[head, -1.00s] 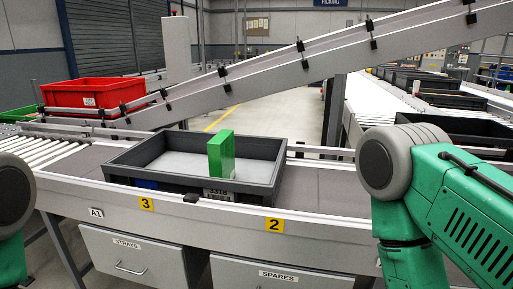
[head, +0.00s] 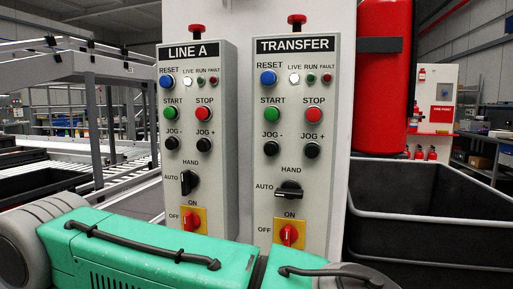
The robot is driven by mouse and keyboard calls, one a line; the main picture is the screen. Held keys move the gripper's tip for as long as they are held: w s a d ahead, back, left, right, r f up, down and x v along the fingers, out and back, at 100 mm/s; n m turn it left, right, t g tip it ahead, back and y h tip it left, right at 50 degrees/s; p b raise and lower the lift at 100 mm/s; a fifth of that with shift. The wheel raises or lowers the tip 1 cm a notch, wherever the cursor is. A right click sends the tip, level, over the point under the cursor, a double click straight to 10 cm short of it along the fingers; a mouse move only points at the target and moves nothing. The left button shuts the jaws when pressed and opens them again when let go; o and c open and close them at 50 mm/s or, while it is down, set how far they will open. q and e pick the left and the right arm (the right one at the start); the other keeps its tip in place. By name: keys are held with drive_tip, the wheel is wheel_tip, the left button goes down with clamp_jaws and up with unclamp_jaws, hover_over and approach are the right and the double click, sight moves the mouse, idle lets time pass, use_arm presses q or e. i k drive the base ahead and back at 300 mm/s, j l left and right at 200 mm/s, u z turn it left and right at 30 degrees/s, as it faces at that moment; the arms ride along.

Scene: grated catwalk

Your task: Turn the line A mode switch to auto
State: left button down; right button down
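The line A panel (head: 220,150) is a tall grey box left of centre in the head view. Its mode switch (head: 188,183) is a black knob with AUTO marked at its left and HAND above. The knob stands upright, toward HAND. The similar transfer panel (head: 329,150) stands to its right. Its black mode switch (head: 289,190) lies sideways, toward AUTO. Neither of my grippers is in view. Green links of my arms cross the bottom of the view, in front of the panels' lower parts.
Both panels carry red-on-yellow on/off switches, such as line A's (head: 192,219), close below the mode switches. Red mushroom buttons (head: 194,32) top them. A dark bin (head: 430,215) stands at right, below a red cylinder (head: 384,75). Conveyors (head: 110,175) lie at left.

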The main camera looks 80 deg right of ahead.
sight(189, 180)
drive_tip(key=z, duration=2)
drive_tip(key=i+l+z, duration=0.1)
drive_tip(key=i+z, duration=0.25)
drive_tip(key=k, duration=0.1)
